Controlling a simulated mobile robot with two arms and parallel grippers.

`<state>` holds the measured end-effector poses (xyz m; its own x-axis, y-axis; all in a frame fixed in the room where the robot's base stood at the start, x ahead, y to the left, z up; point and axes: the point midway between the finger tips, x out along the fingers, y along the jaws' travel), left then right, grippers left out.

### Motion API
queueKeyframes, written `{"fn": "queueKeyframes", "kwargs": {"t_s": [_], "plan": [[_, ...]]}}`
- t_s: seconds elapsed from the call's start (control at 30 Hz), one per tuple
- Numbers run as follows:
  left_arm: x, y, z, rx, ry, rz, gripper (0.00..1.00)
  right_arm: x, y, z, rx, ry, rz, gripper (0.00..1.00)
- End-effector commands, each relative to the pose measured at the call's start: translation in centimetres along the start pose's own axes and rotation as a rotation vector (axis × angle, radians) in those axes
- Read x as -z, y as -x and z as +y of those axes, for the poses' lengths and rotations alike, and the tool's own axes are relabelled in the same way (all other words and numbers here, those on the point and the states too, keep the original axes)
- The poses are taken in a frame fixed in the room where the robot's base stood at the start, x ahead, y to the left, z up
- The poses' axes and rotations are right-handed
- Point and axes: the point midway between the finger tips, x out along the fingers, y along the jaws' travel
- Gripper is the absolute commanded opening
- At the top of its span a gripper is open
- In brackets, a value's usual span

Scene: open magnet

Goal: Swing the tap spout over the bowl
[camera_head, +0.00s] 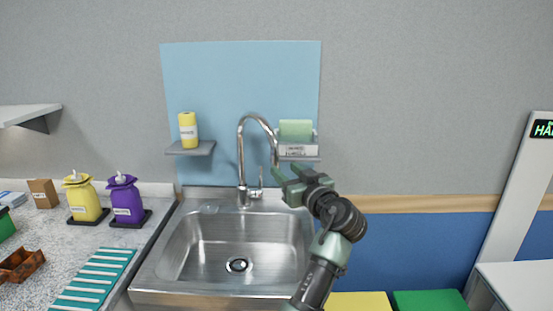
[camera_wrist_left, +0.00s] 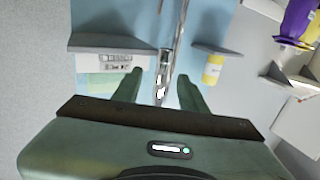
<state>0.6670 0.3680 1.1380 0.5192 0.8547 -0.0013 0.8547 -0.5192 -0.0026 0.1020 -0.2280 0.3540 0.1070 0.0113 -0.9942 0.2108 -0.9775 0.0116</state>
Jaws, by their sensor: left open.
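The chrome tap spout (camera_head: 257,117) rises behind the steel bowl (camera_head: 200,252), arches to the right and hangs down over the back right of the sink. The tap body and small lever (camera_head: 256,191) stand on the sink's back ledge. My left gripper (camera_head: 279,176) is open at the spout's hanging end. In the left wrist view my left gripper's (camera_wrist_left: 160,88) two fingers stand either side of the spout end (camera_wrist_left: 164,65), with gaps visible. I cannot tell whether either finger touches it. My right gripper is not in view.
A shelf with a green sponge (camera_head: 296,130) in a labelled holder is close behind the gripper. Yellow (camera_head: 84,199) and purple (camera_head: 126,200) dispensers and a teal ribbed mat (camera_head: 93,279) are on the left counter.

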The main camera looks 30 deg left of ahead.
Motion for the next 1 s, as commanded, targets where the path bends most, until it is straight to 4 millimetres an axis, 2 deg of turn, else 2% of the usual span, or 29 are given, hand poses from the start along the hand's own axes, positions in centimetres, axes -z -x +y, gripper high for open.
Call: {"fn": "queueKeyframes", "kwargs": {"t_s": [0.23,0.4,0.6,0.77,0.9,0.93,1.0], "plan": [[0.3,-4.2,-0.1,0.003,-0.002,-0.001,0.42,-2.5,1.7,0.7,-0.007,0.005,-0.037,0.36],[0.2,-6.1,-0.1,0.002,-0.002,-0.001,0.42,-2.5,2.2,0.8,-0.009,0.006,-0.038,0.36],[0.0,-6.7,-0.1,0.000,-0.001,-0.002,0.42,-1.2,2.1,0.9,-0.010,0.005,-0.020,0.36],[0.0,-6.7,-0.1,0.000,0.000,-0.002,0.42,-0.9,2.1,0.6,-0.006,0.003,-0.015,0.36],[0.0,-6.6,-0.1,0.001,-0.001,-0.002,0.03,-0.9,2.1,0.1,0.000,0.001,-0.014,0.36],[0.0,-6.6,-0.1,0.000,-0.001,-0.002,0.00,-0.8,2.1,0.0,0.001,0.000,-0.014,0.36],[0.0,-6.6,-0.1,0.001,-0.001,-0.002,0.00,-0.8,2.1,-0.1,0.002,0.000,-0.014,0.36]]}}
